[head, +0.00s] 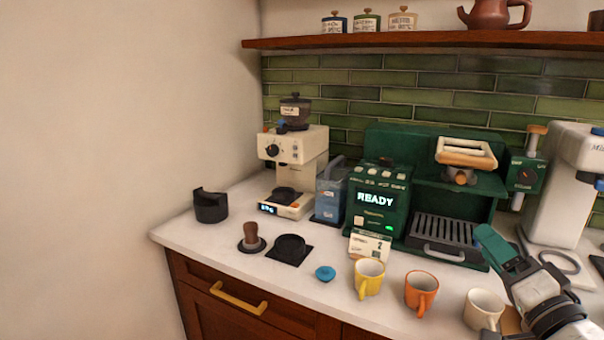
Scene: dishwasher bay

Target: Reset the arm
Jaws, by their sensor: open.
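My arm reaches in from the bottom right corner of the head view. My gripper (497,248) is at its end, with a teal fingertip pointing up and left. It is open, with nothing seen in it. It is in front of the green coffee machine's (380,150) right side, and the arm is close to the white mug (483,309) at the counter's front edge. Part of the gripper is hidden by its own links.
A yellow mug (369,277) and an orange mug (421,292) stand along the front edge. A cream grinder (294,150), a tamper (251,239) and a black knock bin (210,206) are at left. A white machine (560,180) stands at right. A shelf (420,41) hangs above.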

